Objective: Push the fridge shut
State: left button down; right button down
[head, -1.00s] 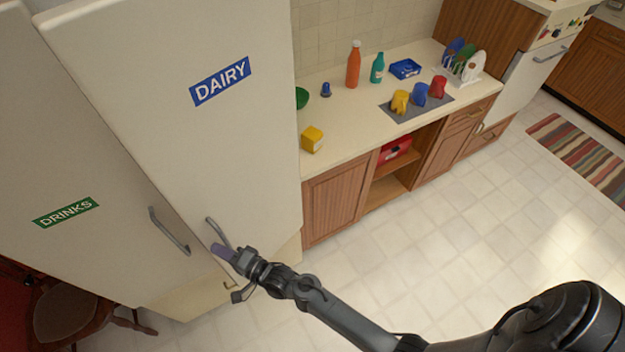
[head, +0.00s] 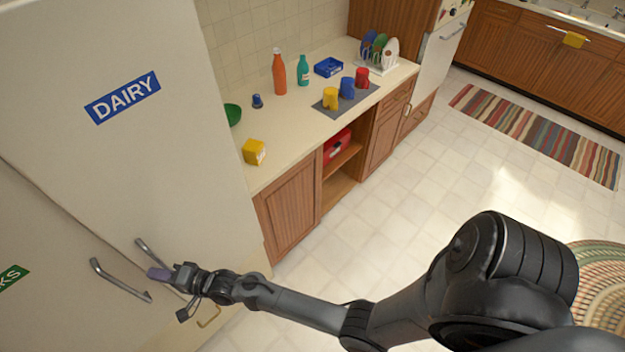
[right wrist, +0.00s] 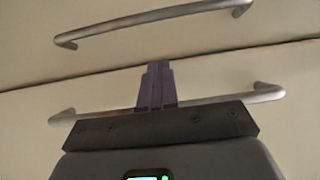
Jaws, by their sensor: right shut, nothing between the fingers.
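The fridge is cream coloured, with a DAIRY door (head: 190,130) and a DRINKS door (head: 45,240) side by side in the head view. A dark seam runs between them, and the doors look nearly flush. Each has a grey bar handle, the DAIRY handle (head: 152,251) and the DRINKS handle (head: 118,281). My right gripper (head: 157,274) is shut and empty, its purple fingertips close to the DAIRY handle. In the right wrist view the fingers (right wrist: 157,85) overlap the nearer handle (right wrist: 225,98) and point toward the seam. Whether they touch the door is unclear. My left gripper is out of view.
A counter (head: 300,132) right of the fridge holds a yellow box (head: 254,152), an orange bottle (head: 279,75), several cups and a dish rack (head: 379,53). A red item (head: 337,145) sits in the open shelf below. The tiled floor (head: 385,215) is clear before a striped rug (head: 540,133).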

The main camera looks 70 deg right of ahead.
jog(key=shift+w+d, duration=0.1)
jog(key=shift+d, duration=0.2)
